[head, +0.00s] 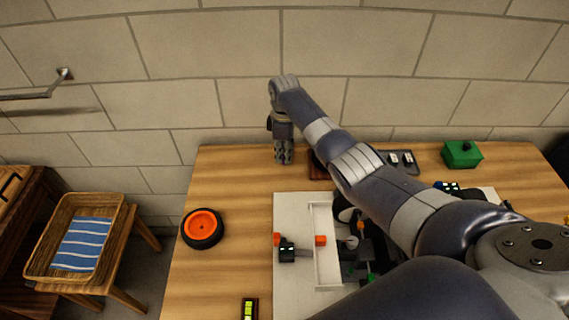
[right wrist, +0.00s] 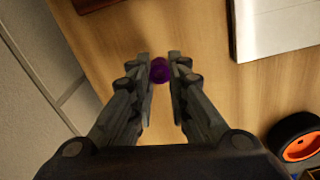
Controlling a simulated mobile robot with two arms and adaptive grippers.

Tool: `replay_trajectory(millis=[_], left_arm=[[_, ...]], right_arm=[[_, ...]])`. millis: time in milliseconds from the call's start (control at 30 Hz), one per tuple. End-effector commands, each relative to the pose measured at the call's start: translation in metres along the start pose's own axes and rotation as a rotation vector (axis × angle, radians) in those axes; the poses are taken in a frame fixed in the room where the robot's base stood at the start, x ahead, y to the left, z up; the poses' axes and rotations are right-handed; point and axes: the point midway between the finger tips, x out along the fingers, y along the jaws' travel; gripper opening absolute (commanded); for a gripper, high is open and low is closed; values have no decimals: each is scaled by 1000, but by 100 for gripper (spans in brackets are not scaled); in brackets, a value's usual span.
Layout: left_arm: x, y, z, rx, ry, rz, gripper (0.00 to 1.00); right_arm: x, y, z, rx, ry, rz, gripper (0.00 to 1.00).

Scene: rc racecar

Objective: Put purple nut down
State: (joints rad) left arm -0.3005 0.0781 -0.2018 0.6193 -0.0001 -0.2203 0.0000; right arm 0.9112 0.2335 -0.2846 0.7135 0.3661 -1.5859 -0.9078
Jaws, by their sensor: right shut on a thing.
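In the right wrist view my right gripper (right wrist: 160,72) is shut on the purple nut (right wrist: 159,70), which sits between the two fingertips. Bare wooden table lies below it; I cannot tell whether the nut touches the wood. In the head view the same gripper (head: 284,155) points down over the back edge of the table (head: 232,180), close to the wall. The nut cannot be made out in the head view. My left gripper is in neither view.
An orange-hubbed black wheel (head: 202,228) lies at the table's left. A white board (head: 287,211) with car parts fills the middle, partly hidden by my arm. A green box (head: 462,154) stands at the back right. A wicker tray (head: 122,212) stands left of the table. The back left is clear.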

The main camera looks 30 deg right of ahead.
Motion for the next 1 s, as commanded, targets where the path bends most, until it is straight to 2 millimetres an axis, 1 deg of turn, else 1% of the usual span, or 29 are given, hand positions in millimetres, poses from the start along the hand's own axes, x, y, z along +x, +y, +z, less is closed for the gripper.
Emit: replay_trajectory(millis=[33,100,200,500,667,700,767,1000], left_arm=[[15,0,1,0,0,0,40],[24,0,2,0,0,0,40],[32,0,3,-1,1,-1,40],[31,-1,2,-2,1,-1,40],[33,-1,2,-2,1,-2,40],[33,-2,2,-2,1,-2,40],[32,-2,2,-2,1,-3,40],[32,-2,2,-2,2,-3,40]], right_arm=[[16,-1,1,0,-3,-3,0],[24,-1,1,1,-2,-3,0],[31,-1,1,1,-2,-2,0],[30,-1,2,1,-3,-3,0],[34,-1,1,1,-3,-3,0],[33,-1,1,1,-2,-2,23],[33,-1,1,1,-2,-2,36],[33,-2,1,1,-3,-3,36]])
